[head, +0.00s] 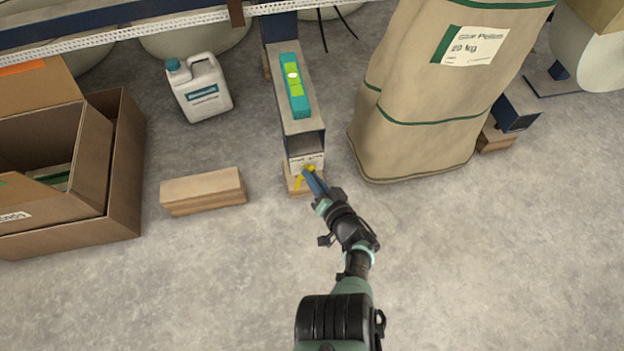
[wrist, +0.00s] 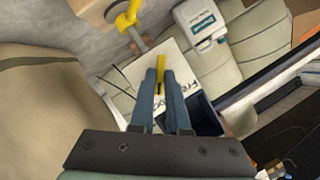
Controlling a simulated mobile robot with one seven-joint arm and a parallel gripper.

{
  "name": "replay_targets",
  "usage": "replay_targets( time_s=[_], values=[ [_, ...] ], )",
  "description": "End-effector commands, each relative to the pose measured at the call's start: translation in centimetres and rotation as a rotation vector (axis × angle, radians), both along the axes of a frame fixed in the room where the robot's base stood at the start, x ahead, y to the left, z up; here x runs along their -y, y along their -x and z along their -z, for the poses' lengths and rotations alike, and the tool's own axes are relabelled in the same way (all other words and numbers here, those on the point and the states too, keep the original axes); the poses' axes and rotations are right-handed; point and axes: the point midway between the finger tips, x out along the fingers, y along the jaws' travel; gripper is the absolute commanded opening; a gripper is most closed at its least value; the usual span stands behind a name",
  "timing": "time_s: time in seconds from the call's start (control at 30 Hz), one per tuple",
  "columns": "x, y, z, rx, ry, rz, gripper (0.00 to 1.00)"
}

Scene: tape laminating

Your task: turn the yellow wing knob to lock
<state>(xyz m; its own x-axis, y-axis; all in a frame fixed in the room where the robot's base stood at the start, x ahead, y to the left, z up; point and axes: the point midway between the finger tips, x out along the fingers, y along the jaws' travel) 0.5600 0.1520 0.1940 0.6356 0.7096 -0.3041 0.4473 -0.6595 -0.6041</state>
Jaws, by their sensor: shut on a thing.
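The yellow wing knob (head: 309,169) is at the front end of the grey beam, by a white label (head: 307,160). In the wrist view, my gripper (wrist: 163,72) has its two blue fingers close together around a narrow yellow piece, the knob (wrist: 160,76), in front of the label. The fingers hide much of it. My gripper also shows in the head view (head: 310,174), at the beam's front end. A second yellow part (wrist: 128,15) on a grey stem shows at the upper left of the wrist view. The knob's exact angle is hard to tell.
A teal spirit level (head: 294,88) lies on the grey beam (head: 313,126). A large tan pellet sack (head: 420,105) stands close on the right. A wooden block (head: 203,191), a white jug (head: 199,88) and cardboard boxes (head: 70,170) are left. The floor in front is clear.

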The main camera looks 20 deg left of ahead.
Motion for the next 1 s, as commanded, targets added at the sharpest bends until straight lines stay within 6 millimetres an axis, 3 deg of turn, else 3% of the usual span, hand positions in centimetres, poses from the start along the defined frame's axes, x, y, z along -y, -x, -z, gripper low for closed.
replay_targets(
  time_s=[0.33, 0.87, 0.9, 1.0],
  values=[
    [0.07, -0.19, 0.16, -0.073, -0.106, 0.002, 0.0],
    [0.02, -0.24, 0.01, -0.085, -0.125, 0.004, 0.0],
    [0.03, -0.25, 0.0, -0.085, -0.126, 0.003, 0.19],
    [0.03, -0.21, 0.01, -0.085, -0.126, 0.003, 0.37]
  ],
)
